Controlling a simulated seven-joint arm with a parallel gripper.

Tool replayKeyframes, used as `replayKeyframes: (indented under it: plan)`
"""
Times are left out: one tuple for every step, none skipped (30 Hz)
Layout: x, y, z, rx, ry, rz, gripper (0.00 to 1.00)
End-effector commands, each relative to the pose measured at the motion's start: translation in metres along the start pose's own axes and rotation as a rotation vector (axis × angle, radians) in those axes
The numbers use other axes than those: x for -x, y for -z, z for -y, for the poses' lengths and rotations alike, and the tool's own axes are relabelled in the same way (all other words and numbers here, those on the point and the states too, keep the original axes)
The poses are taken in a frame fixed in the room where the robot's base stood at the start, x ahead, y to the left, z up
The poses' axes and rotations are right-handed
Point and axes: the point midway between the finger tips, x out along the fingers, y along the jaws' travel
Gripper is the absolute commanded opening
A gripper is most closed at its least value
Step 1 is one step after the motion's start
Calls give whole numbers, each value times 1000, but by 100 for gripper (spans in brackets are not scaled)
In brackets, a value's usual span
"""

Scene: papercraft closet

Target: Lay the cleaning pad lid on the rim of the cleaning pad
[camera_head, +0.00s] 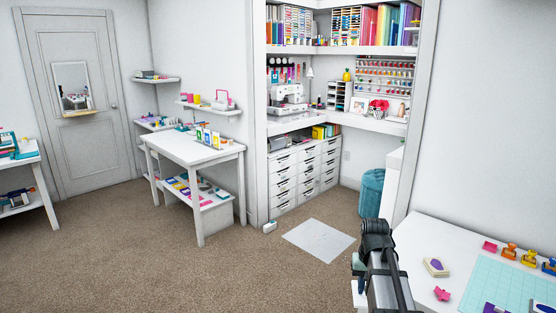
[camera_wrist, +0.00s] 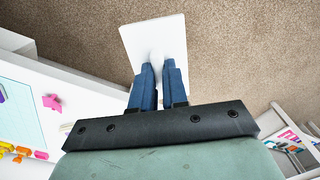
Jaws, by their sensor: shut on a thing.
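My gripper (camera_wrist: 160,72) is shut on a flat white rectangular plate, which I take for the cleaning pad lid (camera_wrist: 150,32). The plate extends beyond the fingertips over the carpet in the wrist view. In the head view, a white piece of the lid (camera_head: 359,298) shows beside my dark arm at the bottom; the fingers are hidden there. The lid is apart from the white worktable. A small cream block with a purple oval top (camera_head: 435,267) lies on that table, right of my arm; I cannot tell if it is the cleaning pad.
The white worktable (camera_head: 425,235) holds a pink star-shaped piece (camera_head: 441,294), a pale cutting mat (camera_head: 505,285) and several colourful stamps (camera_head: 509,251). A grey-white sheet (camera_head: 318,241) lies on the carpet. A teal bin (camera_head: 372,192) stands beyond my arm. Open carpet lies to the left.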

Motion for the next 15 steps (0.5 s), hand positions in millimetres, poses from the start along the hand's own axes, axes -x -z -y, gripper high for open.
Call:
replayKeyframes:
  plan:
    - [0, -1, 17, 27, 0, -1, 0]
    - [0, -2, 25, 40, 0, -1, 0]
    - [1, -2, 35, 57, 0, -1, 0]
    - [1, -2, 42, 68, 0, -2, 0]
    - [1, -2, 49, 80, 0, -2, 0]
    - [1, -3, 57, 92, 0, -2, 0]
    - [1, -4, 63, 102, 0, -2, 0]
    - [1, -4, 68, 111, 0, -2, 0]
    - [1, -5, 74, 120, 0, -2, 0]
    - [1, -5, 78, 126, 0, -2, 0]
    - [1, -6, 81, 132, 0, -2, 0]
    - [1, -6, 85, 139, 0, -2, 0]
    - [1, -7, 87, 142, 0, -2, 0]
    - [1, -7, 89, 145, 0, -2, 0]
    - [1, -7, 91, 148, 0, -2, 0]
